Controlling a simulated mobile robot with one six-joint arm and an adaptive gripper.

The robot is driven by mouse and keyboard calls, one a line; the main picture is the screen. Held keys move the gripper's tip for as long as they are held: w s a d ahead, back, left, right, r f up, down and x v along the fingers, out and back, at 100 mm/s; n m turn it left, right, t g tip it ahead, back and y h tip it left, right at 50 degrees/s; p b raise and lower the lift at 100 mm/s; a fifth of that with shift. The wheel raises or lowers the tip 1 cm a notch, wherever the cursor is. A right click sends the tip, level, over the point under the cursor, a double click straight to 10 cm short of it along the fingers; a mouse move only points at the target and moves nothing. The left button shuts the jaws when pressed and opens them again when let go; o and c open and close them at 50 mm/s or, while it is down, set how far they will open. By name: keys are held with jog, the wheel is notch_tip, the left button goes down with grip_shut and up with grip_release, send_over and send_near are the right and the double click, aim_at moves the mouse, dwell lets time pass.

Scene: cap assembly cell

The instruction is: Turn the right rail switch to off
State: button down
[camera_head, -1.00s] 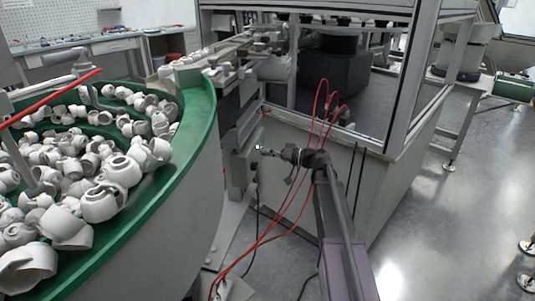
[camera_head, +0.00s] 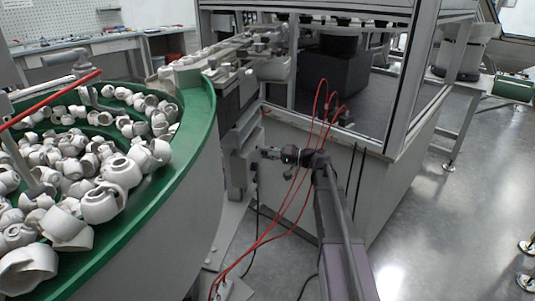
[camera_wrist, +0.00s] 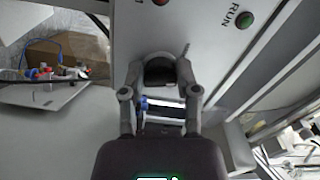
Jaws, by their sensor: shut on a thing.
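The control box (camera_head: 240,160) stands at the end of the rail, beside the green-rimmed bowl in the head view. My gripper (camera_head: 266,153) reaches its face from the right. In the wrist view my gripper (camera_wrist: 160,68) has its two fingers closed around a dark knob (camera_wrist: 158,73) on the pale panel (camera_wrist: 205,60); this looks like the rail switch. The fingers hide most of it, and I cannot read its pointer or its labels. On the same panel a green button (camera_wrist: 245,20) sits beside the word RUN.
A large bowl with a green rim (camera_head: 207,110) full of white caps stands at left. Red hoses (camera_head: 312,150) hang across my arm. A glass-walled cabinet (camera_head: 345,165) stands close behind my arm. Open floor (camera_head: 450,220) lies at right.

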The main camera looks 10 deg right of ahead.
jog(key=shift+m, duration=1.6)
jog(key=shift+c, duration=1.7)
grip_release()
jog(key=shift+d, duration=0.1)
jog(key=v, duration=1.1)
jog(key=shift+s+d, duration=0.2)
jog(key=shift+d, duration=0.15)
jog(key=shift+a, duration=0.1)
